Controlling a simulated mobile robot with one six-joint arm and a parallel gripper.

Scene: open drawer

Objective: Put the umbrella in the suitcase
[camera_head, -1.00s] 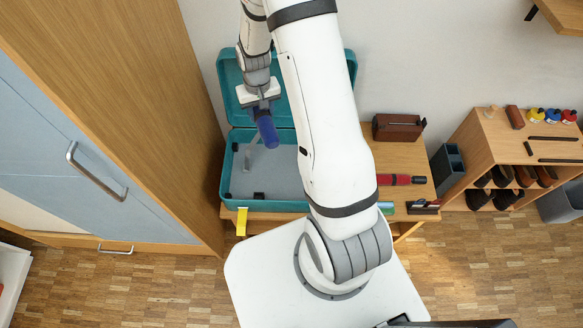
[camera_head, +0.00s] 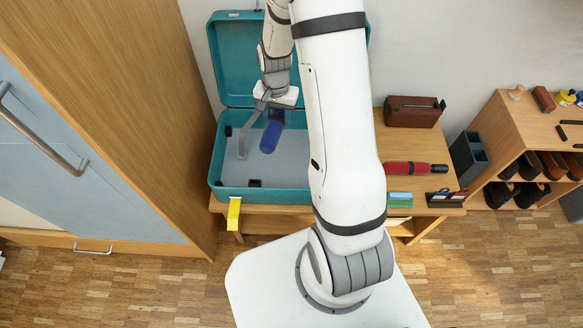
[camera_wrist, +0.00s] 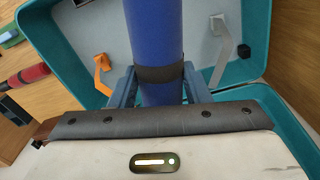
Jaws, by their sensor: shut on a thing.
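My gripper (camera_head: 276,108) is shut on a blue rolled umbrella (camera_head: 271,136), which also fills the upper middle of the wrist view (camera_wrist: 155,30). A dark band circles it between the fingers (camera_wrist: 160,88). In the head view the umbrella hangs tilted over the open suitcase (camera_head: 265,194), apart from its visible walls; whether its end touches the floor is unclear. The suitcase is teal with a grey inside, and its lid (camera_head: 232,60) stands up at the back. My arm hides the suitcase's right part. The teal wall also shows in the wrist view (camera_wrist: 258,25).
A yellow tag (camera_head: 234,214) is at the suitcase's front. On the table (camera_head: 400,150) right of it lie a red rolled item (camera_head: 405,168), a brown case (camera_head: 413,112) and small things. A tall wooden cabinet (camera_head: 150,100) stands close on the left.

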